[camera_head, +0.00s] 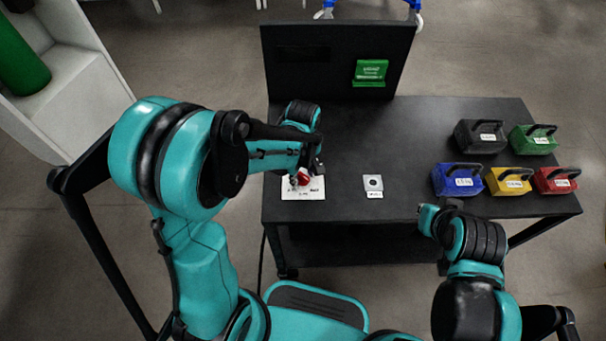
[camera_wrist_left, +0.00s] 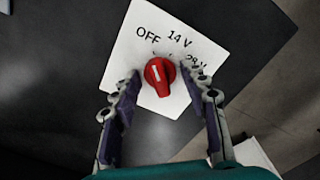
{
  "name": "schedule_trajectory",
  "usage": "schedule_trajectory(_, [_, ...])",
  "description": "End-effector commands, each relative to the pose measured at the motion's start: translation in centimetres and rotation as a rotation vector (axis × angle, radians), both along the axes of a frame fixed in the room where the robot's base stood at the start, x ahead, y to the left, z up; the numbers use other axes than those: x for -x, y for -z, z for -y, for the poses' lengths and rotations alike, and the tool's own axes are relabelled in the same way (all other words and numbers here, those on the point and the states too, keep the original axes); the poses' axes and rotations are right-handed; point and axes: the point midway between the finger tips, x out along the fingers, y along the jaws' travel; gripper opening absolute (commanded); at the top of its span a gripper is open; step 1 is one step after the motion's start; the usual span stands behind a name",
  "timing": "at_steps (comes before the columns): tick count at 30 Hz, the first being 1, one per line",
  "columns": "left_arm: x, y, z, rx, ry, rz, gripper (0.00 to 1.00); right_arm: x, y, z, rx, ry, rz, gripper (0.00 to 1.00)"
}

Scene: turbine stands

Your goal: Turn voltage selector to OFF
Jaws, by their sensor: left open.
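The voltage selector is a red knob (camera_wrist_left: 160,75) on a white plate (camera_wrist_left: 125,62) printed OFF, 14 V and 28 V. Its white mark points roughly up in the left wrist view, near the OFF side; the exact setting is hard to tell. In the head view the red knob (camera_head: 303,178) shows partly beside my left gripper (camera_head: 304,172), above the plate (camera_head: 312,192) at the table's front left. My left gripper (camera_wrist_left: 160,82) is open, with one finger on each side of the knob; contact cannot be told. My right gripper (camera_head: 430,213) is near the table's front edge, its fingers unclear.
A small plate with a round part (camera_head: 373,184) lies right of the selector on the black table (camera_head: 415,140). Black (camera_head: 481,140), green (camera_head: 533,140), blue (camera_head: 458,183), yellow (camera_head: 508,183) and red (camera_head: 553,183) handled blocks stand at the right. A dark upright panel (camera_head: 320,65) stands behind.

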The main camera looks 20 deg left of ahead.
Motion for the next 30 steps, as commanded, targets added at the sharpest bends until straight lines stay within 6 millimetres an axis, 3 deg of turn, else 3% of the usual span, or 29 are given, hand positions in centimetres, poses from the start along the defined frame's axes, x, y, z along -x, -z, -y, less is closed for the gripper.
schedule_trajectory(19, [0.0,-4.8,0.0,0.0,0.0,0.0,0.44,0.0,-3.8,0.0,0.0,0.0,0.0,0.0])
schedule_trajectory(30, [0.0,-5.0,0.0,0.0,0.0,0.0,0.44,0.0,-3.8,0.0,0.0,0.0,0.0,0.0])
